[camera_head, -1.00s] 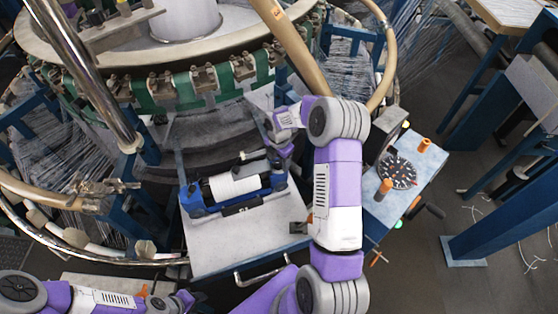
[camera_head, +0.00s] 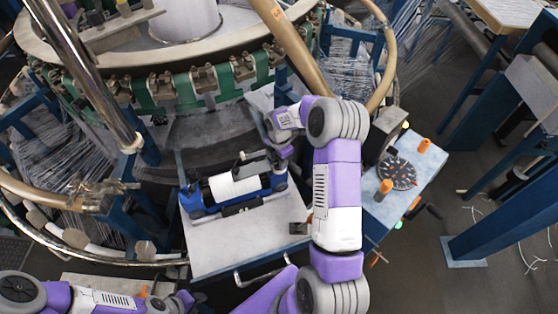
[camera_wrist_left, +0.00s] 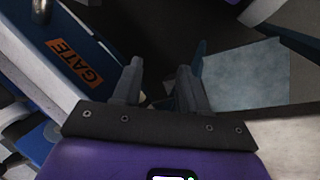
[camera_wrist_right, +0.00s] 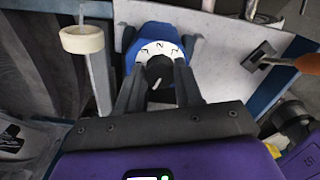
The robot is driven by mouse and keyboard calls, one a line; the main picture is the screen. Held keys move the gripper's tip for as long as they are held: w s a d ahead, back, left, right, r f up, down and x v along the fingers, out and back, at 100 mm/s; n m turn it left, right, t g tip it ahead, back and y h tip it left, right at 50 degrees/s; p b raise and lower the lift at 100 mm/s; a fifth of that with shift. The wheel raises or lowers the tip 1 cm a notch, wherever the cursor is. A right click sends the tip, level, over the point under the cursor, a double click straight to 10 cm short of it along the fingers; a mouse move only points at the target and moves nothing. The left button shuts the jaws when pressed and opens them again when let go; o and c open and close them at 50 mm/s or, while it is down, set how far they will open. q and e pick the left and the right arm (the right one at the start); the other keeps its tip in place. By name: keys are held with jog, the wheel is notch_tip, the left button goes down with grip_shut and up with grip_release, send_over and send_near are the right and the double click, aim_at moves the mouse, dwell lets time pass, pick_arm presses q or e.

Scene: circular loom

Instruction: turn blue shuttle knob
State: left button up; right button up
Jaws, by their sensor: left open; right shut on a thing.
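The blue shuttle (camera_head: 196,203) with its white roll (camera_head: 235,187) lies on the grey plate in front of the loom. Its knob (camera_wrist_right: 156,70) shows in the right wrist view as a dark centre in a white marked dial on a blue end. My right gripper (camera_head: 279,160) is at the shuttle's right end. In the right wrist view its fingers (camera_wrist_right: 158,82) are shut on the knob, one on each side. My left gripper (camera_head: 186,301) is low at the left, away from the shuttle. In the left wrist view its fingers (camera_wrist_left: 158,82) are apart and empty.
A side panel (camera_head: 380,215) with orange knobs and a dark round dial (camera_head: 398,173) stands right of my right arm. The green loom ring (camera_head: 175,92) is behind the shuttle. A blue part marked GATE (camera_wrist_left: 75,62) is near my left gripper.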

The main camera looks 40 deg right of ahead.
jog(key=m, duration=1.1)
jog(key=shift+s+m+b, duration=0.1)
jog(key=shift+m+b, duration=0.2)
jog(key=shift+b, duration=0.05)
jog(key=m, duration=0.5)
jog(key=shift+a, duration=0.1)
jog(key=m, duration=0.5)
jog(key=shift+m, duration=0.5)
jog(key=o, duration=1)
jog(key=shift+o, duration=0.2)
jog(key=shift+n, duration=0.3)
